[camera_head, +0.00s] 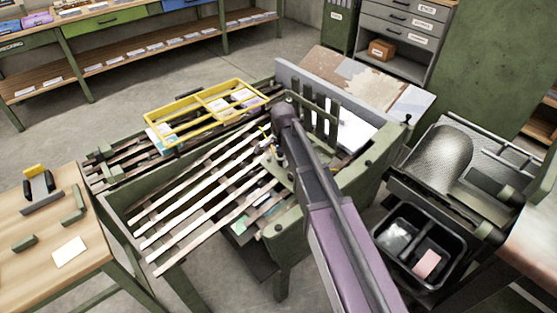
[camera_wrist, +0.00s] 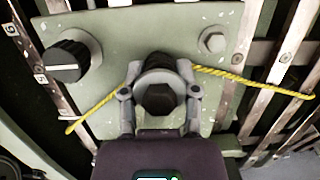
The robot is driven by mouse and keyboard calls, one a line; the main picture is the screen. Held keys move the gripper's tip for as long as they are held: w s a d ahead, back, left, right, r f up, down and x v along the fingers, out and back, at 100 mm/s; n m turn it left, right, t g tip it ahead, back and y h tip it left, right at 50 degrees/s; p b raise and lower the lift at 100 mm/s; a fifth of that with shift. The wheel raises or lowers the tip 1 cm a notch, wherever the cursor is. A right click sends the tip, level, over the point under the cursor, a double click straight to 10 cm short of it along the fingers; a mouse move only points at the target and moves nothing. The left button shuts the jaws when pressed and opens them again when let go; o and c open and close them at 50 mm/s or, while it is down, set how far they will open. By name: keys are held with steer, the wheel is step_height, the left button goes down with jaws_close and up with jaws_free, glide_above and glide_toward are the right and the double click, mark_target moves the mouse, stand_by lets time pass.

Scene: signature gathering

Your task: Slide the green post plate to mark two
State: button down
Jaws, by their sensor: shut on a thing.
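The green post plate (camera_wrist: 112,35) fills the upper middle of the wrist view, lying across the slatted gathering table. A dark round post (camera_wrist: 158,62) stands on it. My gripper (camera_wrist: 158,88) is shut around this post, one finger on each side. A black knob (camera_wrist: 68,58) with a white line is on the plate's left and a hex bolt (camera_wrist: 212,40) on its right. Small marked tabs (camera_wrist: 40,80) show on a rail left of the plate; their figures are too small to read surely. In the head view my arm hides much of the plate.
A black two-part bin (camera_head: 420,250) stands at right and a wooden table (camera_head: 60,245) at left.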

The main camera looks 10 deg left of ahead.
steer(key=shift+c, duration=1.8)
jaws_free()
steer(key=shift+d, duration=0.2)
steer(key=shift+a, duration=0.15)
steer(key=shift+a, duration=0.1)
steer(key=shift+s+r, duration=0.1)
